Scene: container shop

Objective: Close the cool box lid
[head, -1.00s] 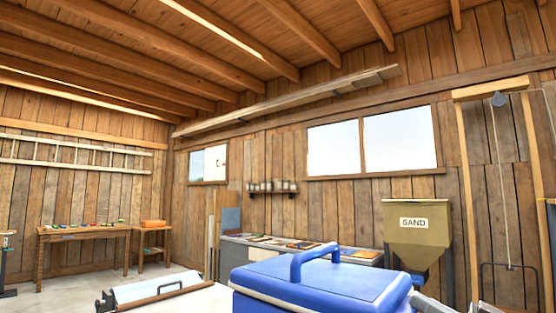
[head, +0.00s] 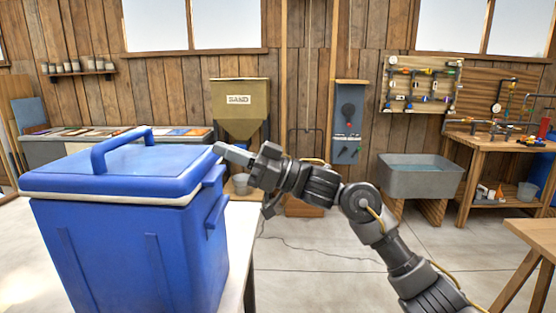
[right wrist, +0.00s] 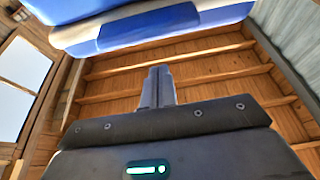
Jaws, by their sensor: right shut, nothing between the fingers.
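The blue cool box (head: 135,250) stands on a pale table top at the left of the head view. Its blue lid (head: 120,168), with a raised handle (head: 112,150) and a white band along its lower edge, lies over the box; no clear gap shows at the front. My right gripper (head: 222,150) is shut and empty, its tips at the lid's right edge; contact cannot be told. In the right wrist view the shut fingers (right wrist: 158,85) point up toward a blue and white part of the cool box (right wrist: 150,28). My left gripper is not in view.
The pale table (head: 238,245) shows right of the box. Behind stand a sand hopper (head: 240,108) and a low bench (head: 60,150). A grey basin (head: 420,178) and a wooden workbench (head: 490,160) are at the right. The floor between is mostly clear.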

